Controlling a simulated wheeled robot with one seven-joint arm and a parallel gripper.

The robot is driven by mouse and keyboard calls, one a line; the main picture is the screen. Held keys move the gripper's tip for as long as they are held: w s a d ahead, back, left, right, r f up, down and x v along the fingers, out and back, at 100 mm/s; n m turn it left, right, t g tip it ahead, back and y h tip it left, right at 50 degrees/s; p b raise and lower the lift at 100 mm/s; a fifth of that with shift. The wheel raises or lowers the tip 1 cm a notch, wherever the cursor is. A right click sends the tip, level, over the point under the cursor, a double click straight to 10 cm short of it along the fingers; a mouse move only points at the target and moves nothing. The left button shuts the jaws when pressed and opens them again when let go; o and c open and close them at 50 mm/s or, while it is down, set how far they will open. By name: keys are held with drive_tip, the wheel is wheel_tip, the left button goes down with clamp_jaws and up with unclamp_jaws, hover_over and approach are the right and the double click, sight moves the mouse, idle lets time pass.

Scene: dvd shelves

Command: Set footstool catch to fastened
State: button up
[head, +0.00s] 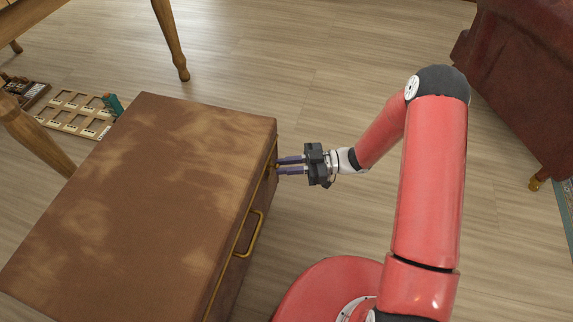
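The footstool (130,205) is a large box with a worn brown suede top and gold trim along its right side. A gold handle (250,234) is on that side. A small gold catch (270,167) shows on the same side, near the far corner. Its position, fastened or not, is too small to tell. My gripper (280,166) comes in from the right, its two bluish fingers pointing left at the catch. A narrow gap shows between the fingers. Their tips are at or very near the catch and partly hide it; whether they pinch it cannot be told.
A wooden tray (66,127) with compartments and a teal item (113,104) lie on the floor behind the footstool. Wooden furniture legs (170,40) stand at the upper left. A dark red leather seat (520,75) is at the upper right. The wood floor between is clear.

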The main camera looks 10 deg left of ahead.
clamp_jaws()
drive_tip(key=shift+s+r+n+t+h, duration=0.15)
drive_tip(key=shift+s+n+h, duration=0.1)
drive_tip(key=shift+n, duration=0.35)
drive_tip(key=shift+s+r+n+t+h, duration=0.15)
drive_tip(key=shift+s+n+h, duration=0.1)
drive_tip(key=shift+n, duration=0.35)
drive_tip(key=o, duration=0.5)
unclamp_jaws()
drive_tip(key=shift+o, duration=0.2)
drive_tip(key=shift+w, duration=0.1)
drive_tip(key=v, duration=0.7)
drive_tip(key=shift+d+p, duration=0.35)
drive_tip(key=shift+w, duration=0.1)
